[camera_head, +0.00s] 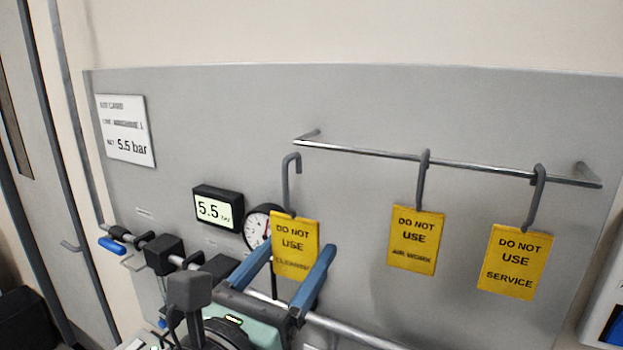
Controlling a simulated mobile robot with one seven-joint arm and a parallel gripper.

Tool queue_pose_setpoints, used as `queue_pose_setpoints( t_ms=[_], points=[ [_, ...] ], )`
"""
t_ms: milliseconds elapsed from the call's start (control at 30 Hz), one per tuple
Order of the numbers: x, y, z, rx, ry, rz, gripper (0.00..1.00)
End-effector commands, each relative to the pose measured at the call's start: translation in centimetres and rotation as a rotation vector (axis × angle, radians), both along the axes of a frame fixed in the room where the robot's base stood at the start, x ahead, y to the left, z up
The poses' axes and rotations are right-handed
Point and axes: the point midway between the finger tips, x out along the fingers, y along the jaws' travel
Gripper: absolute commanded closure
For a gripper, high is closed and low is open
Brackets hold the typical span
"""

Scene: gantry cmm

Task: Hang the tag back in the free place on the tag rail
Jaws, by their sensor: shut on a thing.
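My gripper (287,270) is shut on a yellow tag (295,243) that reads DO NOT USE, with a lower word that looks like CLEANING. The tag is upright between the two blue fingers, with a grey hook (286,180) rising from its top. The hook's bend shows just below and near the left end of the tag rail (360,152), and I cannot tell how far in front of the rail it is. Two other yellow tags, AIR WORK (415,240) and SERVICE (515,263), hang by hooks on the middle and right of the rail. The rail's left stretch is bare.
A grey panel (230,120) stands behind the rail. Below left are a 5.5 display (217,208), a round gauge (256,228) partly hidden by the tag, and a pipe with a blue-handled valve (111,245). A white sign (125,130) is at upper left.

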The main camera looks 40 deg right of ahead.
Motion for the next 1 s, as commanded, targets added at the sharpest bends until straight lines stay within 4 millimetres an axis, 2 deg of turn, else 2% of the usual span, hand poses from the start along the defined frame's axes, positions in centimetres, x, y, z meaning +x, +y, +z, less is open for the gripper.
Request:
queue_pose_setpoints(
  t_ms=[33,200,433,1000],
  points=[
    [-0.3,0.1,1.7,0.000,-0.001,-0.013,0.62],
    [-1.0,0.1,2.9,0.000,0.000,-0.041,0.62],
    [-0.8,-0.7,2.8,-0.001,0.001,-0.046,0.62],
    [1.0,-5.0,2.8,-0.001,0.000,-0.046,0.62]
  ],
)
